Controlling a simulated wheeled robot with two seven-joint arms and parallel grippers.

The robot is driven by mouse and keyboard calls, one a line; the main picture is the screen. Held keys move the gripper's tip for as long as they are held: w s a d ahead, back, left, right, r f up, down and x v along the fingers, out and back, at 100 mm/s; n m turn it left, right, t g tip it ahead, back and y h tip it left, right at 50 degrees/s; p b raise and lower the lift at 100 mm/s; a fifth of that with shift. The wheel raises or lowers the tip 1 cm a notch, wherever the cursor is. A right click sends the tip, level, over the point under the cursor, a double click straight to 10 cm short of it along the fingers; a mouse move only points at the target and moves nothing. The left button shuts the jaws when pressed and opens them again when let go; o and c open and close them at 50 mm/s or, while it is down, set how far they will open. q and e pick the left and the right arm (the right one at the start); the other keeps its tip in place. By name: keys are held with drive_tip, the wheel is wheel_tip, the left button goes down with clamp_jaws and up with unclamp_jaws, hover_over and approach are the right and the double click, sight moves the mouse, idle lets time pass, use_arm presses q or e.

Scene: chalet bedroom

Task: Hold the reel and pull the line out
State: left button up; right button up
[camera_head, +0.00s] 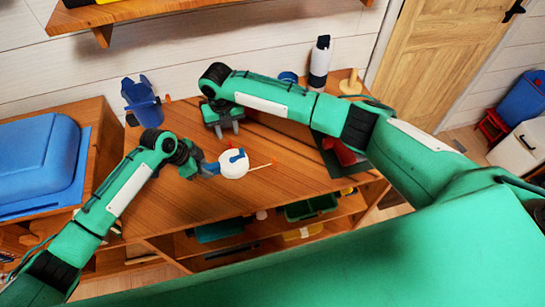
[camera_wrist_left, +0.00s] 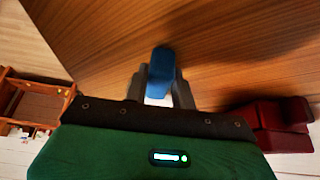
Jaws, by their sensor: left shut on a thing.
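The reel (camera_head: 233,165) is a white round body with blue parts, above the wooden table top in the head view. My left gripper (camera_head: 208,168) is shut on the reel's blue part, at the left side of the white body. In the left wrist view the blue part (camera_wrist_left: 162,65) sits between the fingers, with a bit of white below it. A thin orange piece with a red tip (camera_head: 262,166) sticks out to the right of the reel; I cannot tell whether it is the line's end. My right gripper (camera_head: 228,129) is open and empty, above and apart from the reel.
A blue jug-like object (camera_head: 142,102) stands at the table's back left. A dark bottle with a white band (camera_head: 319,62) and a wooden piece (camera_head: 351,85) stand at the back right. A red object (camera_head: 340,150) lies near the right edge. The table's middle is mostly clear.

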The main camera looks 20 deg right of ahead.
sight(274, 159)
drive_tip(key=shift+c, duration=0.2)
idle(0.3)
